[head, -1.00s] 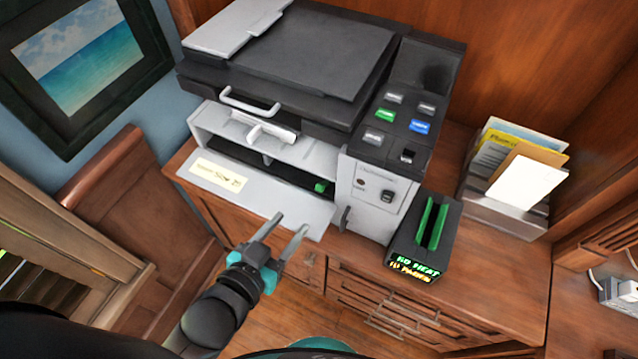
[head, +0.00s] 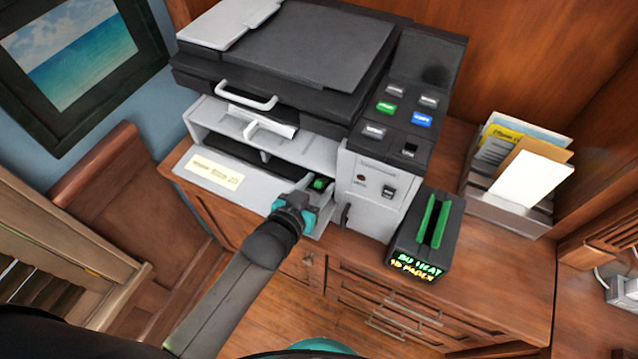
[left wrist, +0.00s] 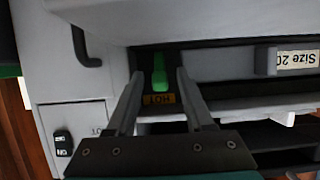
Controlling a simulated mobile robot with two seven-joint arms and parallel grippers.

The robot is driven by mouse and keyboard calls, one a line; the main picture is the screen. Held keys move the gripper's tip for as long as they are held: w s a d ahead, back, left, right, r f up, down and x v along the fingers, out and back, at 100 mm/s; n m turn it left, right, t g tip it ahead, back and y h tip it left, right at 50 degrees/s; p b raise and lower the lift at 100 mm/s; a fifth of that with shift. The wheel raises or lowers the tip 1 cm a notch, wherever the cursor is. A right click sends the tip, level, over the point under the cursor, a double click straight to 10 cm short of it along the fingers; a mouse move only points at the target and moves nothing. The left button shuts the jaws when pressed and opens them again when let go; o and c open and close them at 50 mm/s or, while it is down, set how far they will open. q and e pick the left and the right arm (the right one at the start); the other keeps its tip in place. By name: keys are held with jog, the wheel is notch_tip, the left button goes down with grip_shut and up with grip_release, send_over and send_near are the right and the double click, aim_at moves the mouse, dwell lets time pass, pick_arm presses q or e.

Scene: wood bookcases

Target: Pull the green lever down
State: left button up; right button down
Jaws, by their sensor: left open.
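The green lever (head: 319,183) is a small green tab inside the printer's open front slot, at the slot's right end. It also shows in the left wrist view (left wrist: 159,76), above a small "HOT" label. My left gripper (head: 312,193) is at the slot opening, right at the lever in the head view. In the left wrist view its two fingers (left wrist: 156,85) are apart, one on each side of the lever, with gaps between. I cannot tell how deep the fingertips reach. My right gripper is not in view.
The printer (head: 300,60) stands on a wooden cabinet (head: 480,290). Its lowered front flap (head: 235,185) lies beside my left gripper. A black box with green slots (head: 430,235) and a paper holder (head: 510,205) stand to the right.

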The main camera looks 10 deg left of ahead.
pick_arm(q)
jog(key=shift+w+d+f, duration=0.15)
jog(key=shift+w, duration=0.2)
grip_shut()
dwell(0.3)
